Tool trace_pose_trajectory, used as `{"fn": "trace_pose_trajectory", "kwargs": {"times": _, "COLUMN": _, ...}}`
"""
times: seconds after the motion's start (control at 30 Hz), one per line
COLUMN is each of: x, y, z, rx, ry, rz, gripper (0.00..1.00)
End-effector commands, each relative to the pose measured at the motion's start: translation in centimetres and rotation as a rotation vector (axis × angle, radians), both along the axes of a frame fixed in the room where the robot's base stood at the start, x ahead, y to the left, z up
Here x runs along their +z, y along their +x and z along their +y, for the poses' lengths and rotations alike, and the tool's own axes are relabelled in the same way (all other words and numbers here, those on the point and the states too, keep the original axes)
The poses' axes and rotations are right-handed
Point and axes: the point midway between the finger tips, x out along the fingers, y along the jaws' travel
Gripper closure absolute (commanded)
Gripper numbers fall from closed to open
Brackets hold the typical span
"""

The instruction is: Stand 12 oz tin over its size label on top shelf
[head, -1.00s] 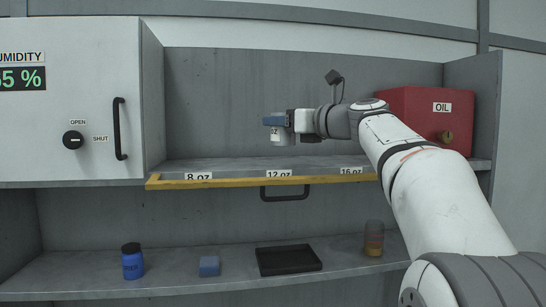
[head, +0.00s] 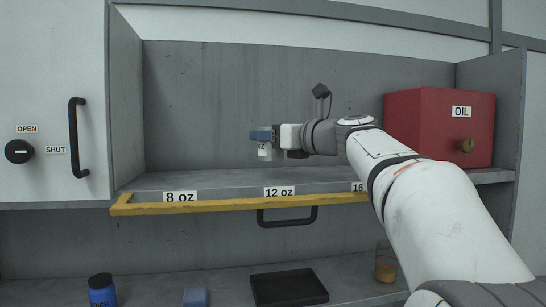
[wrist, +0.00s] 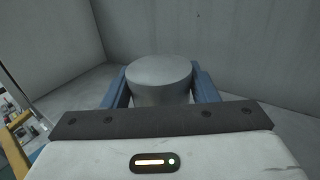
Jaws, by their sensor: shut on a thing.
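My gripper (head: 262,135) is shut on a small pale grey tin (head: 264,152), which it holds upright in the air above the top shelf. Part of a label ending in "Z" shows on the tin's side; the rest is hidden. In the wrist view the tin's round grey top (wrist: 159,70) sits between the two blue fingers of my gripper (wrist: 160,85). The 12 oz label (head: 279,191) is on the top shelf's (head: 225,180) front, a little right of the tin and below it in the head view.
A yellow rail (head: 225,206) edges the top shelf's front, with a black handle (head: 287,222) below it. A red OIL box (head: 425,125) stands at the shelf's right. A cabinet (head: 60,90) borders the left. The shelf under the tin looks clear.

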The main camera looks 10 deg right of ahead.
Motion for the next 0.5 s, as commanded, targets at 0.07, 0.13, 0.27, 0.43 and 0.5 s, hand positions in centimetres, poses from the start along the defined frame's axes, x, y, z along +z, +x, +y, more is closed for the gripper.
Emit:
{"fn": "trace_pose_trajectory", "kwargs": {"times": 0.07, "x": -1.3, "y": 0.0, "z": 0.0, "rx": -0.001, "ry": 0.003, "rz": 0.003, "gripper": 0.77}}
{"fn": "trace_pose_trajectory", "kwargs": {"times": 0.13, "x": -2.4, "y": 0.0, "z": 0.0, "rx": -0.001, "ry": 0.003, "rz": 0.003, "gripper": 0.77}}
{"fn": "trace_pose_trajectory", "kwargs": {"times": 0.27, "x": -3.6, "y": 0.0, "z": 0.0, "rx": -0.001, "ry": 0.002, "rz": 0.000, "gripper": 0.77}}
{"fn": "trace_pose_trajectory", "kwargs": {"times": 0.43, "x": -3.8, "y": 0.0, "z": 0.0, "rx": -0.002, "ry": 0.001, "rz": -0.001, "gripper": 0.77}}
{"fn": "trace_pose_trajectory", "kwargs": {"times": 0.5, "x": -3.8, "y": 0.0, "z": 0.0, "rx": -0.001, "ry": 0.001, "rz": -0.001, "gripper": 0.77}}
